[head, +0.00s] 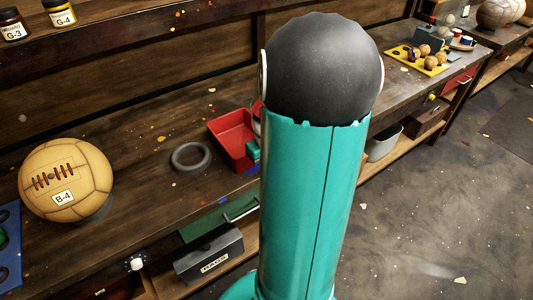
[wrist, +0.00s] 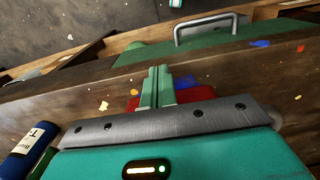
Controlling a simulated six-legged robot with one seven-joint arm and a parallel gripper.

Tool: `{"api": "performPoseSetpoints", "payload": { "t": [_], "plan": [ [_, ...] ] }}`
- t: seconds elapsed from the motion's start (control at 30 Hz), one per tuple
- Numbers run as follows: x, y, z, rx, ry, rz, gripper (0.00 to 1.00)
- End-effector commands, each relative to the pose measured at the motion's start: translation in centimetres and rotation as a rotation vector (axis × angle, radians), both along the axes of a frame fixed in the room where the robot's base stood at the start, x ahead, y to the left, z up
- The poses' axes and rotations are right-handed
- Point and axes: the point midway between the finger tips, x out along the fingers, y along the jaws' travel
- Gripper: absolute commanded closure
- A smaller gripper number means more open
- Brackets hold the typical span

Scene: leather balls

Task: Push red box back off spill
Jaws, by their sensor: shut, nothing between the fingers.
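The red box (head: 228,138) is an open-topped tray on the wooden bench in the head view, left of my arm, which hides its right side. In the wrist view, strips of red box (wrist: 133,104) show beside my fingers. A blue patch, apparently the spill (wrist: 187,81), lies on the bench there; a sliver of blue also shows at the box's front corner in the head view. My gripper (wrist: 158,72) is shut and empty, fingers together. In the head view, a teal part of my gripper (head: 253,150) shows at the box's near right side. I cannot tell whether they touch.
A dark ring (head: 190,145) lies left of the box. A tan ball marked B-4 (head: 75,165) sits farther left. Below the bench edge are a green drawer with a metal handle (head: 241,210) and a grey RAGS box (head: 210,258). A blue tube (wrist: 25,150) shows at lower left.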

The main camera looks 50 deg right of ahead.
Motion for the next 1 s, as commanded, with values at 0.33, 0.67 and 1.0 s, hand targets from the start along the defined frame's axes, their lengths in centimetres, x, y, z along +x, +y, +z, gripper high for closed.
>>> {"api": "performPoseSetpoints", "payload": {
  "t": [0.33,0.67,1.0],
  "plan": [
    [3.7,-1.0,0.3,-0.005,-0.004,0.003,1.0],
    [3.9,-1.0,0.4,-0.005,-0.004,0.003,1.0],
    [9.1,-2.5,0.3,-0.005,-0.006,0.007,1.0]
  ]
}}
